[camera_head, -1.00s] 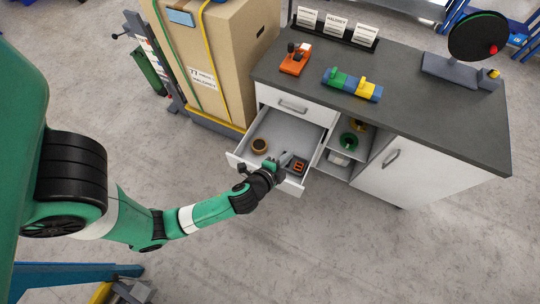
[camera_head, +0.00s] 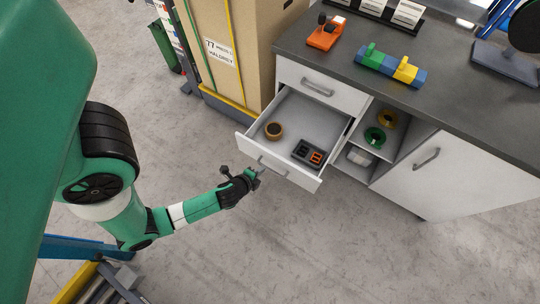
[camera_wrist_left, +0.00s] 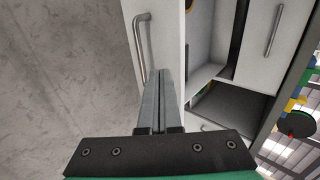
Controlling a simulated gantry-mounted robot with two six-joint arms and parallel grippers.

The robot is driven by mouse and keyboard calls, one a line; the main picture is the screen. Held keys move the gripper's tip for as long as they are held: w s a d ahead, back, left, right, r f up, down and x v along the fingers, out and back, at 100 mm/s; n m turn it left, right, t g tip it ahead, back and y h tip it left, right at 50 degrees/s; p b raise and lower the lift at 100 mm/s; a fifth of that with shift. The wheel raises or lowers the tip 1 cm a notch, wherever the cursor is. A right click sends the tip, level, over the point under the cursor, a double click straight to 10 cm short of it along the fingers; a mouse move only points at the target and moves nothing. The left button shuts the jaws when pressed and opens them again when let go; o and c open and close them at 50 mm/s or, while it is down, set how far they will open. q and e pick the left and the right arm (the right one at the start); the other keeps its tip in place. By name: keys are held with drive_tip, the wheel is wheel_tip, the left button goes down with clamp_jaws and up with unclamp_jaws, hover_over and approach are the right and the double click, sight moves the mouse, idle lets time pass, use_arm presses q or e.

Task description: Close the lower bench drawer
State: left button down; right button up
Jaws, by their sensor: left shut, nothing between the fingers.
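The lower bench drawer (camera_head: 284,180) is white and stands pulled well out of the bench, with its grey bar handle on the front. A brown ring (camera_head: 273,130) and a dark box with orange parts (camera_head: 309,153) lie inside it. My left gripper (camera_head: 258,170) is shut and empty, just in front of the drawer's front, near the left end of the handle. In the left wrist view its closed fingers (camera_wrist_left: 159,80) point at the white front, beside the handle (camera_wrist_left: 142,48). I cannot tell whether they touch it. My right gripper is in neither view.
The upper drawer (camera_head: 318,88) is shut. A large carton (camera_head: 240,50) stands left of the bench. The floor before the drawer is clear.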

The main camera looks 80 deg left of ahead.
sight(274, 157)
use_arm(q)
drive_tip(key=w+a+f, duration=0.1)
drive_tip(key=w+a+b, duration=0.1)
drive_tip(key=a, duration=0.1)
drive_tip(key=w+a+f, duration=0.1)
drive_tip(key=shift+w+a+f, duration=0.2)
drive_tip(key=shift+w+f, duration=0.05)
drive_tip(key=shift+f, duration=0.05)
drive_tip(key=shift+w+a+r, duration=0.1)
drive_tip(key=shift+w+a, duration=0.25)
drive_tip(key=shift+a, duration=0.05)
